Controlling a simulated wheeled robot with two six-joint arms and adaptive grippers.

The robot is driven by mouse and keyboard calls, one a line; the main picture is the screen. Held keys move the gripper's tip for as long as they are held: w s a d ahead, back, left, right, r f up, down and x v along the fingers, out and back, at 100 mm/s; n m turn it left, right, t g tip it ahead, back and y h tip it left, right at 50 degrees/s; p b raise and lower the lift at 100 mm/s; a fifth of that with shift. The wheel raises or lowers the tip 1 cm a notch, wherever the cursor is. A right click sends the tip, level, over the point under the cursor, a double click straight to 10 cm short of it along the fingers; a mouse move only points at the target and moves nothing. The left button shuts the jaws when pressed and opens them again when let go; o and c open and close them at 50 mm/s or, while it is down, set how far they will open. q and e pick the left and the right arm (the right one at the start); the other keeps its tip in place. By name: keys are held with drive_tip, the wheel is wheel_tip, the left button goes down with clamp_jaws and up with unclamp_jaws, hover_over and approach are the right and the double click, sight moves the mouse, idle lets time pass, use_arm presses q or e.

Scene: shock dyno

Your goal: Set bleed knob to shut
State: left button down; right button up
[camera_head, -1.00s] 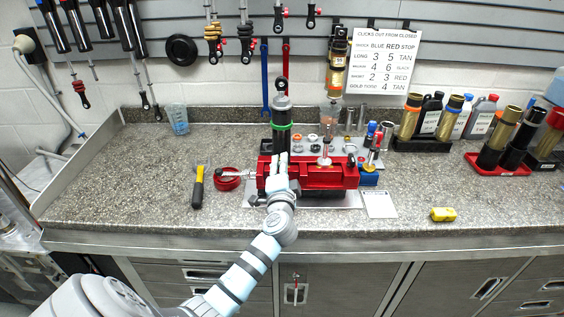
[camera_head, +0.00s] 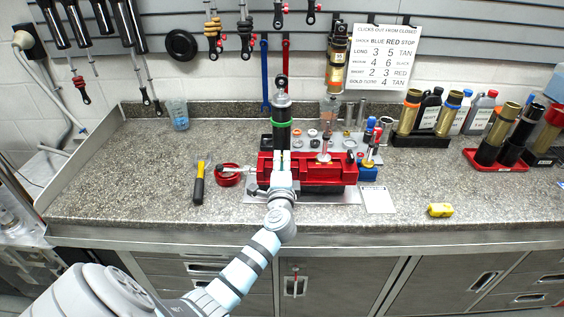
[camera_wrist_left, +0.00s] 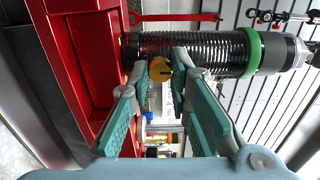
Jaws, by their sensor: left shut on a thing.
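A black shock (camera_head: 281,122) with a green ring stands upright at the red vise (camera_head: 330,172). In the left wrist view the shock (camera_wrist_left: 200,52) lies sideways, with the vise (camera_wrist_left: 75,60) at the left. A small round gold bleed knob (camera_wrist_left: 160,69) with a dark mark shows at the shock's lower end. My left gripper (camera_head: 283,162) is in front of the vise, at the shock's foot. Its teal fingertips (camera_wrist_left: 161,72) are shut on the knob from both sides. The gripper hides the knob in the head view. My right gripper is not in view.
A yellow-handled tool (camera_head: 198,186) and a red ring (camera_head: 228,177) lie left of the vise. A white card (camera_head: 378,199) and a yellow object (camera_head: 440,210) lie to the right. Small parts and bottles stand behind. The counter's left part is mostly clear.

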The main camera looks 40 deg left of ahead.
use_arm(q)
drive_tip(key=c, duration=1.5)
unclamp_jaws()
drive_tip(key=shift+d, duration=0.1)
drive_tip(key=v, duration=1.2)
drive_tip(key=shift+w, duration=0.1)
